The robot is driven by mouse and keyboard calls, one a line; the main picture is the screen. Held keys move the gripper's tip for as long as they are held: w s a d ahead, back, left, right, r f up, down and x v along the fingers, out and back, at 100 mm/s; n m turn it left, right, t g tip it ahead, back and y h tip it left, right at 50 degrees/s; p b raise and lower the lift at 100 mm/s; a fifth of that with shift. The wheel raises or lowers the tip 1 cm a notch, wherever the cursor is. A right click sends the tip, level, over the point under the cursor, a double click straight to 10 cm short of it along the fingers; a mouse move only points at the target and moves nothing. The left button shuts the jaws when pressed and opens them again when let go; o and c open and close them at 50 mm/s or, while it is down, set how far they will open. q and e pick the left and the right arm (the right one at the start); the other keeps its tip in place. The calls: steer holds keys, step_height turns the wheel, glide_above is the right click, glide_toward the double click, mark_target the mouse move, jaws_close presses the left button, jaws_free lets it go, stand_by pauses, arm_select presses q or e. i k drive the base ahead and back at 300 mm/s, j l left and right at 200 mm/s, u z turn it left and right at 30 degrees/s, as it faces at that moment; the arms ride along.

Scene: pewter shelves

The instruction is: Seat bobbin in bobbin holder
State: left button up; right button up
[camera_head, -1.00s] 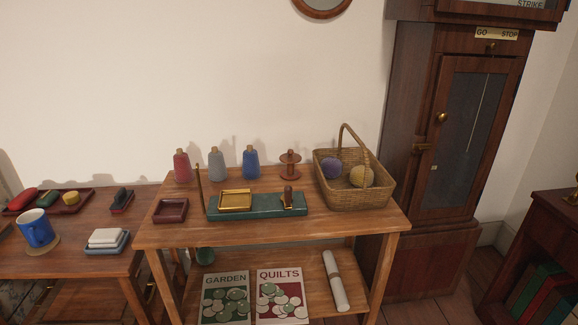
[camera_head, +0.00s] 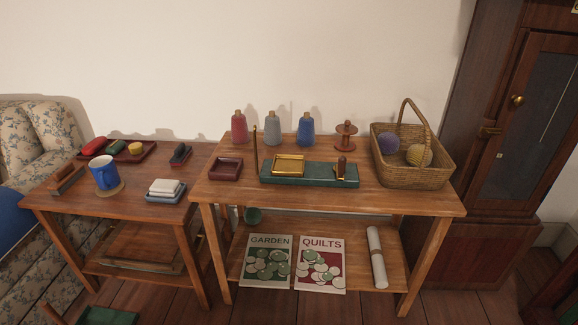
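A wooden spool (camera_head: 345,136), which looks like a bobbin, stands upright at the back of the right table. A small brown wooden piece (camera_head: 341,167) stands in a brass fitting at the right end of a green base (camera_head: 315,181); I cannot tell whether this is the bobbin or its holder. A square brass tray (camera_head: 289,164) sits on the same base. A thin upright rod (camera_head: 254,150) rises at the base's left end. Neither of my grippers is in view.
Red (camera_head: 239,128), grey (camera_head: 272,129) and blue (camera_head: 305,129) thread cones stand behind the base. A wicker basket (camera_head: 412,172) with yarn balls fills the table's right end. A blue mug (camera_head: 105,172) stands on the left table. The front strip of the right table is clear.

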mark_target(283, 165)
steer(key=l+u, duration=0.1)
steer(key=u, duration=0.8)
steer(key=i+l+u, duration=0.1)
steer(key=l+u, duration=0.85)
